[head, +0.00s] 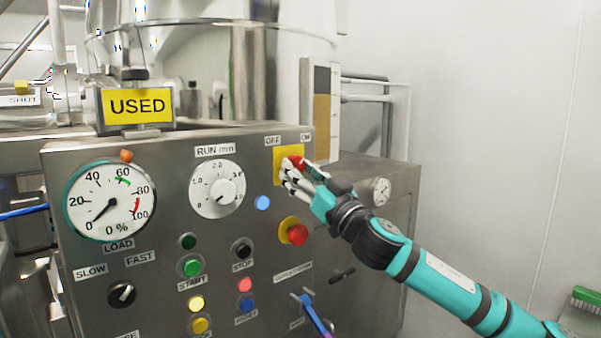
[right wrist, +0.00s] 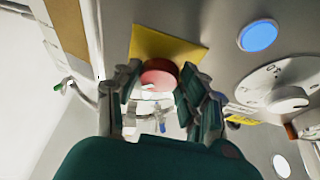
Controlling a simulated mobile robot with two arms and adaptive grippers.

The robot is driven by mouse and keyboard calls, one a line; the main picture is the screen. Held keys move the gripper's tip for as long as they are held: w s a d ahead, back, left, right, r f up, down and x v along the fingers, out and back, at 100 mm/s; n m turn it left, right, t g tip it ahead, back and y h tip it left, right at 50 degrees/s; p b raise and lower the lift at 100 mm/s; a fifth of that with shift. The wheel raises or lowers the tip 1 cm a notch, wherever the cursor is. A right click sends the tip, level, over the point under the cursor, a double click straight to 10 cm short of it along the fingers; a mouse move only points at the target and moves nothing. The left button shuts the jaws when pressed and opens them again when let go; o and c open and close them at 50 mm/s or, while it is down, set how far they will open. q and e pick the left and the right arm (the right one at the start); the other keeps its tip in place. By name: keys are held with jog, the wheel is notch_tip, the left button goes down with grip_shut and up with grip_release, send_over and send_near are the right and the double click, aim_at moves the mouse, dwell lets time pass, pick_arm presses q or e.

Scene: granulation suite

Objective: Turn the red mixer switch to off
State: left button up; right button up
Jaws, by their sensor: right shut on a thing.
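The red mixer switch (head: 297,162) sits on a yellow plate (head: 281,161) at the upper right of the steel control panel, under the OFF and ON labels. My right gripper (head: 291,171) comes in from the lower right and is shut on the switch. In the right wrist view the red switch (right wrist: 159,75) shows between the two fingers (right wrist: 158,92), in front of the yellow plate (right wrist: 150,43). The fingers hide part of the switch, and I cannot tell which label it points to. My left gripper is not in view.
Below the switch is a red emergency button (head: 297,234) on a yellow base, close under my right wrist. A blue lamp (head: 262,202) and the RUN dial (head: 217,189) lie to the left. A load gauge (head: 109,201) and a USED sign (head: 137,106) are further left.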

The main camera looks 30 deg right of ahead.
jog(key=n+y, duration=0.1)
jog(key=n, duration=0.1)
jog(key=n+y+p, duration=0.1)
jog(key=n, duration=0.1)
jog(key=shift+d+r, duration=0.15)
jog(key=shift+d, duration=0.05)
jog(key=n+g+y+p, duration=0.1)
jog(key=n+y+p, duration=0.1)
jog(key=n, duration=0.2)
jog(key=shift+d+r, duration=0.1)
jog(key=shift+r, duration=0.05)
jog(key=n+g+p, duration=0.1)
jog(key=n+p, duration=0.3)
jog(key=n+g+y+p, duration=0.1)
jog(key=n+g+p, duration=0.1)
jog(key=n+p, duration=0.2)
jog(key=n+g+y+p, duration=0.1)
jog(key=n+g+p, duration=0.1)
jog(key=n+p, duration=0.3)
jog(key=shift+d+r, duration=0.2)
jog(key=shift+r, duration=0.2)
jog(key=shift+f+n+p, duration=0.15)
jog(key=shift+n+p, duration=0.45)
jog(key=shift+p, duration=0.45)
jog(key=o, duration=1.2)
jog(key=shift+w, duration=0.1)
